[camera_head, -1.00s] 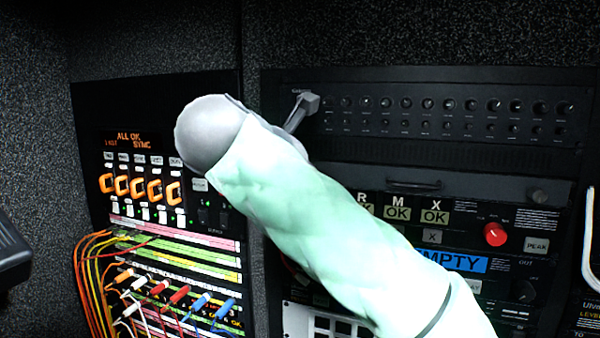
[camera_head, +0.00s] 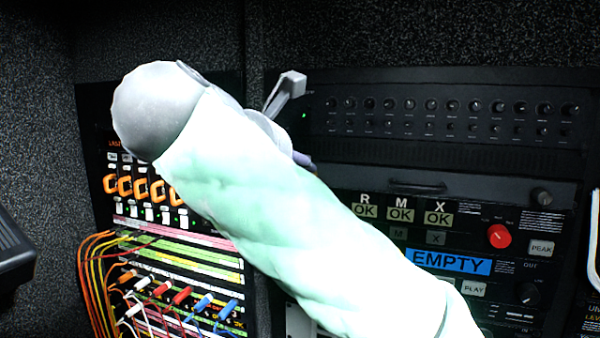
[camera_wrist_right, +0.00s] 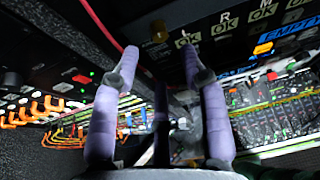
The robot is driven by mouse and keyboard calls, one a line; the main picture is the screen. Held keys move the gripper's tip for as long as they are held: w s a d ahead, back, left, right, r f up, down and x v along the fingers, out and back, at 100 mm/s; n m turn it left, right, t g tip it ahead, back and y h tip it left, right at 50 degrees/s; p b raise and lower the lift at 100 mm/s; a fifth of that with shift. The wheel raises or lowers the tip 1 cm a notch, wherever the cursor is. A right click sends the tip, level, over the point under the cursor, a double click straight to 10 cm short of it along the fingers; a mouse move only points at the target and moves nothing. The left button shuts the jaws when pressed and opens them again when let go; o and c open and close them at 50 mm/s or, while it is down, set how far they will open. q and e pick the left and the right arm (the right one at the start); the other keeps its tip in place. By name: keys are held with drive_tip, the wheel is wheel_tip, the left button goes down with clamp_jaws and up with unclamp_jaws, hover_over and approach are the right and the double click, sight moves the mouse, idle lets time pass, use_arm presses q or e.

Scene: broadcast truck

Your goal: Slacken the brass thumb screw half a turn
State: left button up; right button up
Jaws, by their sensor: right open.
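The brass thumb screw (camera_wrist_right: 158,30) shows in the right wrist view at the top, on the dark panel left of the OK labels. It lies beyond and roughly between the fingertips of my right gripper (camera_wrist_right: 160,50). The purple fingers are spread and empty, and they appear apart from the screw. In the head view my pale right arm hides the screw and most of this gripper; only a bit of a purple finger (camera_head: 303,160) shows beside the arm. My left gripper is not in view.
A knob panel (camera_head: 450,115) is at the back, above a dark drawer front with a handle (camera_head: 448,187). A red knob (camera_head: 498,236) sits at right. Coloured patch cables (camera_head: 165,295) hang at lower left. A red cable (camera_wrist_right: 100,25) runs close to the left finger.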

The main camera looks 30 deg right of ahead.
drive_tip(key=shift+v, duration=2.6)
drive_tip(key=shift+w, duration=0.1)
